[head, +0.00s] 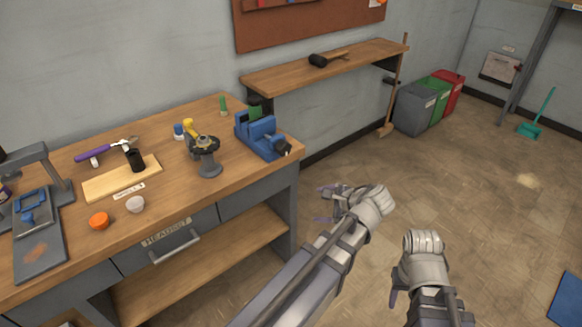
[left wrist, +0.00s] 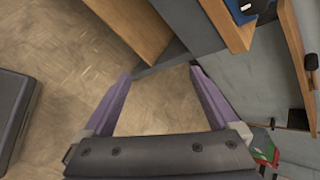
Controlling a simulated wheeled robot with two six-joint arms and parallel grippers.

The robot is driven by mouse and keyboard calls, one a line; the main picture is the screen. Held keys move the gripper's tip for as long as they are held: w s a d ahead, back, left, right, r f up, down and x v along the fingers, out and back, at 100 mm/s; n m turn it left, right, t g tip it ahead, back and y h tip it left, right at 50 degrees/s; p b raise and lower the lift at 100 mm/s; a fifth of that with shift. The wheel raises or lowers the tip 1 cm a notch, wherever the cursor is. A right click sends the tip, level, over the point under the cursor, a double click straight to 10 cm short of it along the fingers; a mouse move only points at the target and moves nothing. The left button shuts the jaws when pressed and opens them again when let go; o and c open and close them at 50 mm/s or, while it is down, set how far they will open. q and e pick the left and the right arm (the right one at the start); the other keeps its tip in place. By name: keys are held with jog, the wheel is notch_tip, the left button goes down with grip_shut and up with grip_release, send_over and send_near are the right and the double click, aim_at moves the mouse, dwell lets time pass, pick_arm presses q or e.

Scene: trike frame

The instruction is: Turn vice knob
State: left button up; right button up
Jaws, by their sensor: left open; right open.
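A blue vice (head: 258,134) sits at the right end of the wooden workbench (head: 60,165). Its dark knob (head: 283,148) faces the bench's right edge. My left gripper (head: 326,204) is open and empty, off the right side of the bench, to the right of and below the knob, not touching it. In the left wrist view, its purple fingers (left wrist: 160,76) are spread over bare floor; a blue part, apparently the vice (left wrist: 240,12), is cut off at the top edge. My right gripper (head: 394,291) is open, further right over the floor; its fingers are mostly hidden behind its wrist.
A yellow and black tool on a grey stand (head: 206,155) stands left of the vice. Grey, green and red bins (head: 413,108) stand at the back. The floor right of the bench is largely clear.

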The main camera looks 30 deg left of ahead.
pick_arm(q)
jog(key=w+a+m+t+y+b, duration=0.2)
jog(key=w+a+m+y+b, duration=0.25)
jog(key=w+a, duration=0.2)
jog(key=m+t+y+b, duration=0.1)
jog(key=m+y+b, duration=0.2)
jog(key=m, duration=0.3)
send_near(286, 149)
jog(key=a, duration=0.2)
jog(key=shift+w+x, duration=0.2)
jog(key=shift+x, duration=1.75)
jog(key=shift+w+x, duration=0.2)
jog(key=shift+x, duration=1.75)
pick_arm(e)
notch_tip(286, 149, down, 10)
pick_arm(q)
jog(key=shift+d+f, duration=0.1)
jog(key=shift+d, duration=0.1)
pick_arm(e)
jog(key=shift+r, duration=0.1)
pick_arm(q)
jog(key=c, duration=1.4)
